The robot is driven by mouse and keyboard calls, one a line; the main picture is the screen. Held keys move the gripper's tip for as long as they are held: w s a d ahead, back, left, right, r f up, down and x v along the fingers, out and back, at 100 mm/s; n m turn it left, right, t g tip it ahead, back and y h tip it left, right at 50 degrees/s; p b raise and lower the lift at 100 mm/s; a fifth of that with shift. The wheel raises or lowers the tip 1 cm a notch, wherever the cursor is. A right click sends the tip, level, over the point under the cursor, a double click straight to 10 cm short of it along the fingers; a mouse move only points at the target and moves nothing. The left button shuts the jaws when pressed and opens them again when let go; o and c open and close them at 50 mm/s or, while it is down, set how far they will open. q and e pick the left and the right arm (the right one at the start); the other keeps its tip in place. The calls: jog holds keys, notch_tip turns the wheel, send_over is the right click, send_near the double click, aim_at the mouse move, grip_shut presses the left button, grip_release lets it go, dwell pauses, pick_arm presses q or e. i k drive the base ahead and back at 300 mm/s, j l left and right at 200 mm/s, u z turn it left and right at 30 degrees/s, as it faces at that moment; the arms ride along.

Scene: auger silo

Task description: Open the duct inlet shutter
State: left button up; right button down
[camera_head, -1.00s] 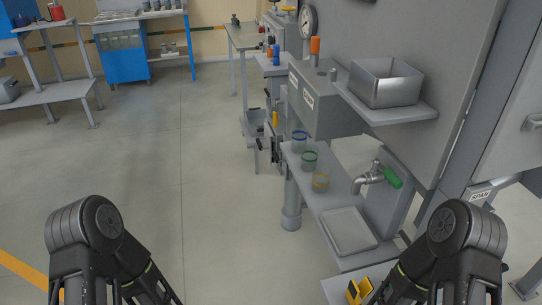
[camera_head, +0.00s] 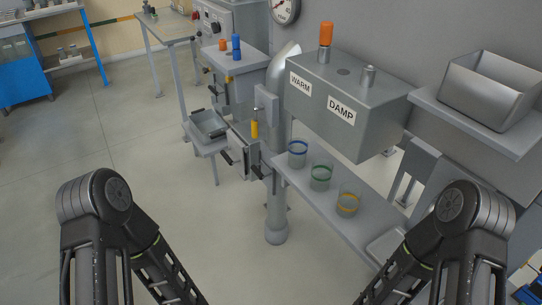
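A grey vertical duct pipe (camera_head: 276,200) stands at the centre, left of the shelf with jars. At its left side is a small grey box assembly (camera_head: 238,160) with dark handles and an upright yellow piece (camera_head: 254,130). A flat grey plate (camera_head: 266,101) stands upright just above, against the pipe. I cannot tell which of these parts is the inlet shutter, or whether it is open or shut. Only the links of my two arms show at the bottom left and bottom right. Both grippers are below the picture's edge, apart from the duct parts.
A metal bin (camera_head: 490,90) sits on a ledge at right. A grey tray (camera_head: 207,124) juts out left of the duct. The floor at left is clear.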

aim_at(261, 179)
jog(key=i+j+z, duration=0.35)
jog(key=j, duration=0.2)
jog(key=i+j+z, duration=0.35)
jog(key=j, duration=0.3)
jog(key=i+j+z, duration=0.2)
jog(key=j, duration=0.15)
jog(key=j+z, duration=0.2)
jog(key=j, duration=0.15)
